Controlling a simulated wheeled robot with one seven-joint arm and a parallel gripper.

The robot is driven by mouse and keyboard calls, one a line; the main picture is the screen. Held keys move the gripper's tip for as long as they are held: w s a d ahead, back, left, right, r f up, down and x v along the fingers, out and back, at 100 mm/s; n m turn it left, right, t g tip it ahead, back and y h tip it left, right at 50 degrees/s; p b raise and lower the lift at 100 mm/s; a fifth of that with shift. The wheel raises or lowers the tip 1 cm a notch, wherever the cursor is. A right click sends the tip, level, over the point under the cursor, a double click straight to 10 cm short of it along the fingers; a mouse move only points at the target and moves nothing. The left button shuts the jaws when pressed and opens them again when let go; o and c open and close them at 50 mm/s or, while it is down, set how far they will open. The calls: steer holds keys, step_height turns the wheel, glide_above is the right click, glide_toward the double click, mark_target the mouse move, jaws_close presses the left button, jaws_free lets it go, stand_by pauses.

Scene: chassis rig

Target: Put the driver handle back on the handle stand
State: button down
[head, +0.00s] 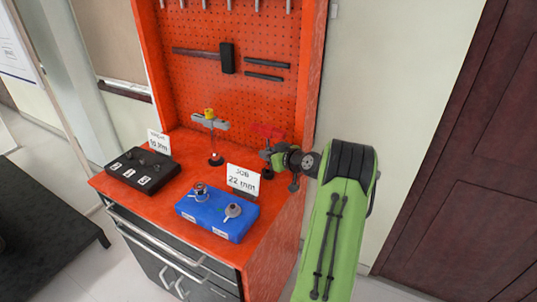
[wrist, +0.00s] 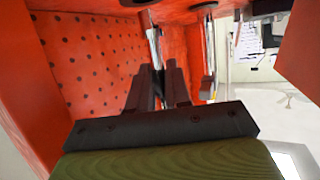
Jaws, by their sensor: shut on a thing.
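My gripper (head: 268,156) reaches in from the right over the back right of the bench. In the wrist view its fingers (wrist: 158,72) are shut on a narrow dark and silver thing, the driver handle (wrist: 158,86), mostly hidden between them. A post with a round black base (head: 267,174) and a red top piece (head: 267,130) stands right at my gripper. It looks like the handle stand, but my gripper partly covers it. I cannot tell whether the handle touches it. A second post to its left carries a grey crossbar with a yellow knob (head: 209,113).
A blue block (head: 228,228) with two metal pieces sits at the front, below a "JOB 22 mm" sign (head: 243,180). A black tray (head: 125,180) and a "10 Nm" sign (head: 158,142) are at left. A pegboard (head: 270,95) with hanging tools rises behind.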

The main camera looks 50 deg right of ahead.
steer(key=shift+f+b, duration=1.2)
steer(key=shift+b, duration=0.05)
steer(key=c, duration=1)
jaws_free()
steer(key=p+v, duration=0.2)
steer(key=v, duration=1.3)
steer(key=shift+s+a+r, duration=0.15)
steer(key=shift+s, duration=0.2)
